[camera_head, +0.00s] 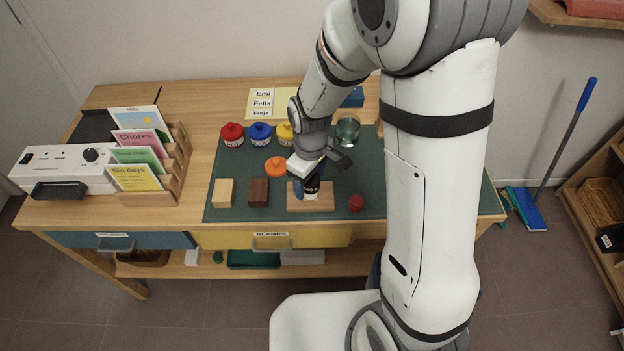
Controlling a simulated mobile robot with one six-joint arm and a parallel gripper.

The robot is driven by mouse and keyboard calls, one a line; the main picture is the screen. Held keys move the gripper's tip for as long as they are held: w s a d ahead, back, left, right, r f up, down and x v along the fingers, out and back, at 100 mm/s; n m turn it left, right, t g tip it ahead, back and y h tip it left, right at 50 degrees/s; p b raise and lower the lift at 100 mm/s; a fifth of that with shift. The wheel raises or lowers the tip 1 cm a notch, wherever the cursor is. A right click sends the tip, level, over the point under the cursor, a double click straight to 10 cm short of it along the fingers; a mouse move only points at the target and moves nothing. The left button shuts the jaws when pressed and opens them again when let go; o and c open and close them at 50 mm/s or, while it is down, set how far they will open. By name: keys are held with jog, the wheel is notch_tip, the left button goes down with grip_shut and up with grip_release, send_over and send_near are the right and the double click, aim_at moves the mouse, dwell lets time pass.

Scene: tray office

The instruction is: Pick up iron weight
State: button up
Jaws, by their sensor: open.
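My gripper (318,172) is open and points down over the dark green mat (420,207). Below it is a small wooden board (323,203). A dark object with a pale marking (312,187) stands on the board at my gripper, with a bit of blue beside it. I cannot tell whether the dark object is the iron weight, or whether the fingers touch it. A pale wood block (224,193) and a dark brown block (259,192) stand to the left. No other thing shows clearly as an iron weight; my arm hides part of the mat's right side.
Jars with red (232,134), blue (260,134) and yellow (284,132) lids stand behind. An orange-topped item (276,166), a glass jar (347,131) and a small red piece (356,203) are close by. A card rack (172,170) stands left.

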jog(key=shift+c, duration=0.2)
jog(key=shift+r, duration=0.1)
grip_shut()
dwell(0.4)
